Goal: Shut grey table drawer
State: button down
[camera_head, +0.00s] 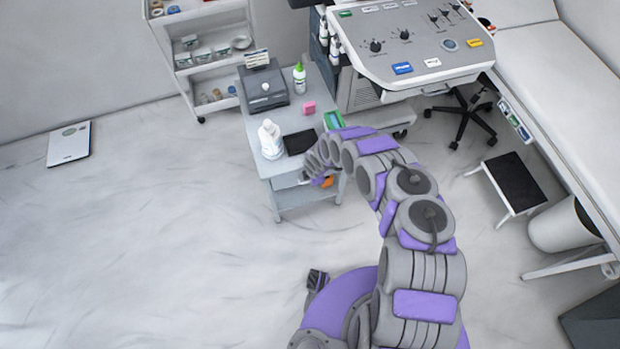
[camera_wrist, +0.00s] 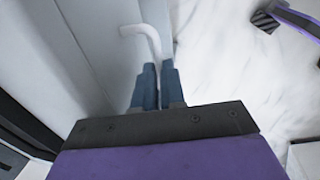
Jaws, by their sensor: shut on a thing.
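The grey table (camera_head: 263,168) stands left of the middle in the head view, with a lower shelf. Its drawer front (camera_head: 283,183) is just under the top and partly hidden by my arm. How far the drawer is out cannot be told. In the wrist view, a pale drawer front (camera_wrist: 92,45) fills the upper left, with a curved white handle (camera_wrist: 150,38) on it. My gripper (camera_wrist: 158,72) is shut on the handle, its dark blue fingers close together around its near part. In the head view, my gripper (camera_head: 320,181) is at the table's front, mostly hidden by its wrist.
On the table top are a white bottle (camera_head: 271,140), a black printer-like device (camera_head: 264,88), a green-capped bottle (camera_head: 299,78) and a pink box (camera_head: 309,107). An ultrasound machine (camera_head: 405,45) stands close on the right.

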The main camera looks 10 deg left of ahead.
jog(key=shift+w+d+r, duration=0.2)
jog(key=shift+w+r, duration=0.1)
jog(key=shift+w, duration=0.2)
jog(key=c, duration=1.6)
grip_release()
jog(key=shift+r, duration=0.1)
jog(key=o, duration=0.3)
jog(key=shift+s+a, duration=0.1)
jog(key=shift+a, duration=0.2)
jog(key=shift+o, duration=0.5)
jog(key=shift+a+f, duration=0.25)
jog(key=shift+s+d+r, duration=0.1)
jog(key=shift+d, duration=0.2)
jog(key=shift+r, duration=0.1)
